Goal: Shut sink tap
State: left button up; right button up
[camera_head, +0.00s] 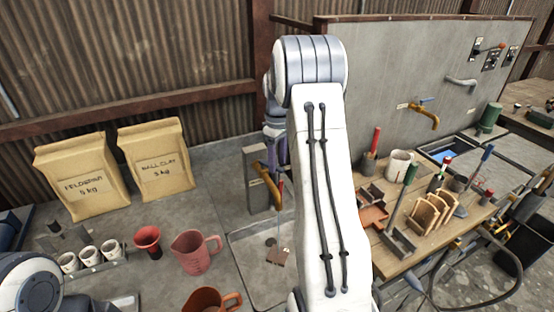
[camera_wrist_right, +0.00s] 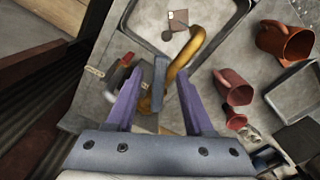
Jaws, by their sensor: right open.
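The sink tap has a curved brass spout (camera_head: 267,181), which also shows in the wrist view (camera_wrist_right: 188,58). It rises at a grey post (camera_head: 254,168) behind the sink basin (camera_head: 234,255). A small red piece shows beside it in the wrist view (camera_wrist_right: 127,60). My right gripper (camera_wrist_right: 158,76) is open, its two purple fingers on either side of a grey upright bar (camera_wrist_right: 159,82) near the spout. I cannot tell whether they touch it. In the head view my right arm partly hides this gripper and the sink. My left gripper is out of view.
A second brass tap with a blue lever (camera_head: 425,113) is on the grey wall panel at right. Paper bags (camera_head: 156,160) stand behind. A tool-covered bench is at right.

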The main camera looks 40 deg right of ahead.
jog(key=shift+f, duration=0.45)
grip_shut()
jog(key=shift+r, duration=0.1)
dwell(1.0)
jog(key=shift+a, duration=0.15)
